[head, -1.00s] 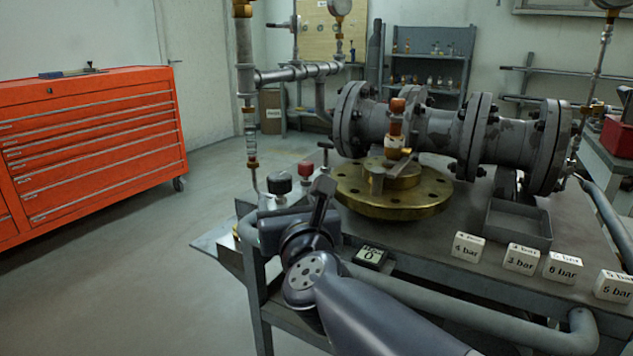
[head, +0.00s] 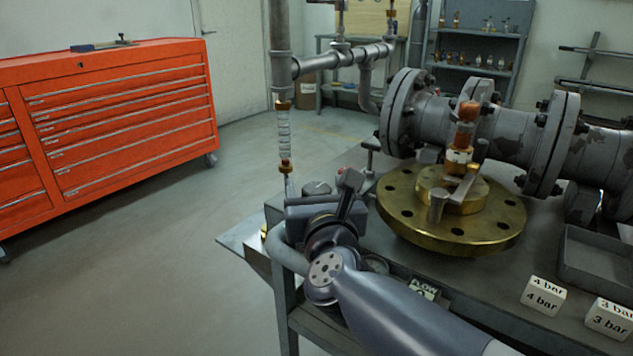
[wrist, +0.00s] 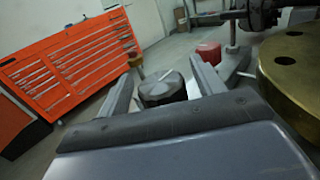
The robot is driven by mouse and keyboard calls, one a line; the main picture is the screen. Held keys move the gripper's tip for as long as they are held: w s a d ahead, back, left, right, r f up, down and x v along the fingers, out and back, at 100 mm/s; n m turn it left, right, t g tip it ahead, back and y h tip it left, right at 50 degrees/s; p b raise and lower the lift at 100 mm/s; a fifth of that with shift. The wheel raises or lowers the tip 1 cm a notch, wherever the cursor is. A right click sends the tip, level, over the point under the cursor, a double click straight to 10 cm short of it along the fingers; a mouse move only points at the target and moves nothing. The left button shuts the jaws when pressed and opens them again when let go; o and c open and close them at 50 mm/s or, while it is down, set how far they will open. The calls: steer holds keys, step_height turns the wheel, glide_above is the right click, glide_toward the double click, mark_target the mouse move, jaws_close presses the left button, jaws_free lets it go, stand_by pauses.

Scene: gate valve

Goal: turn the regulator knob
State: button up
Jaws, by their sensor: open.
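A dark round knob (wrist: 163,88) with a pale line on its top, which looks like the regulator knob, stands between my gripper's two fingers in the wrist view. In the head view only the top of this knob (head: 316,188) shows behind my gripper. My gripper (wrist: 165,70) is open, with one finger on either side of the knob. I cannot tell whether either finger touches it. In the head view my gripper (head: 345,190) is over the left end of the bench.
A brass flange (head: 452,236) lies right of my gripper on the bench, with the grey pipe valve (head: 505,125) behind it. A vertical sight tube (head: 284,135) stands behind the knob. Marked blocks (head: 544,296) and a tray (head: 600,262) sit at right. Floor at left is clear.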

steer(key=shift+c, duration=0.2)
steer(key=c, duration=0.9)
